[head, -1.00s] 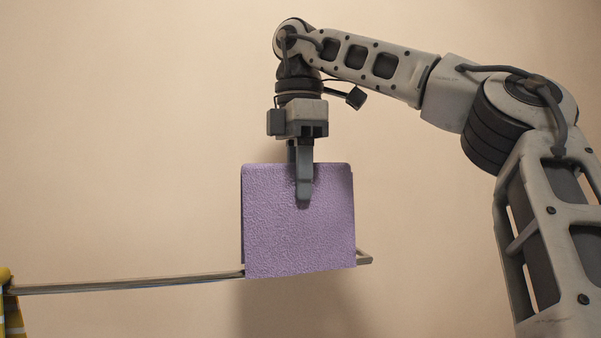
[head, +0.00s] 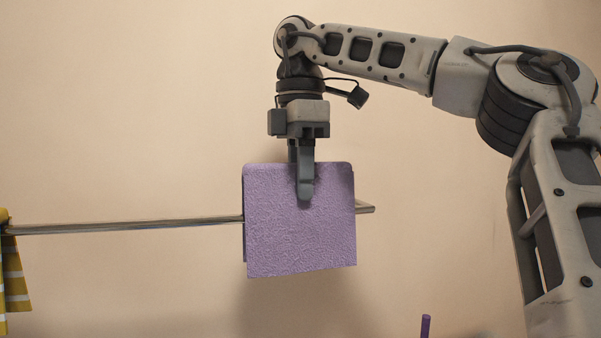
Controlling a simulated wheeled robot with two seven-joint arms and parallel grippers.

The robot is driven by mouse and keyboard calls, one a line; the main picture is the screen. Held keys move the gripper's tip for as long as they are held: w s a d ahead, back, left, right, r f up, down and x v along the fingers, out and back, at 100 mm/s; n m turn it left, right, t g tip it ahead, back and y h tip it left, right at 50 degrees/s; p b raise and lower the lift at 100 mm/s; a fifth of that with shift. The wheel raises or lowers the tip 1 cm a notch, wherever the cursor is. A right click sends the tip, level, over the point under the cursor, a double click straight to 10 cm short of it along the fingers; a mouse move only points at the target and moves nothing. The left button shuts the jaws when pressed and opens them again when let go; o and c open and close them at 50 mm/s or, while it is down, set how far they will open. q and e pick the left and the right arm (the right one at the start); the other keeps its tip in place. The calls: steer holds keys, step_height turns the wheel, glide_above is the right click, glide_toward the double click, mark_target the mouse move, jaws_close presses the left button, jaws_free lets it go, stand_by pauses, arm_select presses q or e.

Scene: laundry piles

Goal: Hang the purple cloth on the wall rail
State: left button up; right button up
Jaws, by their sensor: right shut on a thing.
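The purple cloth (head: 300,235) hangs folded from my right gripper (head: 305,190), which is shut on its top edge. One finger lies over the front face. A second layer shows behind the front one along the left edge. The wall rail (head: 130,227) runs in from the left at about the cloth's mid-height and disappears at its left edge; its end (head: 366,208) shows past the right edge. The cloth's top fold is above the rail. The front layer hides whether the rail passes between the layers. My left gripper is not in view.
A yellow striped cloth (head: 15,285) hangs at the rail's left end. The rail between it and the purple cloth is bare. A thin purple upright thing (head: 425,326) shows at the bottom edge. The wall behind is plain beige.

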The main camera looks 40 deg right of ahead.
mark_target(300, 205)
steer(key=shift+f+b, duration=1.1)
steer(key=shift+f, duration=0.6)
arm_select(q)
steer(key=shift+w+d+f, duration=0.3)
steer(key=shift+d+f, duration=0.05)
arm_select(e)
steer(key=shift+f, duration=0.35)
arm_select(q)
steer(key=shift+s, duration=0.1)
arm_select(e)
steer(key=o, duration=1.1)
step_height(300, 205, up, 15)
steer(key=p, duration=0.8)
steer(key=shift+p, duration=0.35)
steer(key=shift+r+p, duration=0.45)
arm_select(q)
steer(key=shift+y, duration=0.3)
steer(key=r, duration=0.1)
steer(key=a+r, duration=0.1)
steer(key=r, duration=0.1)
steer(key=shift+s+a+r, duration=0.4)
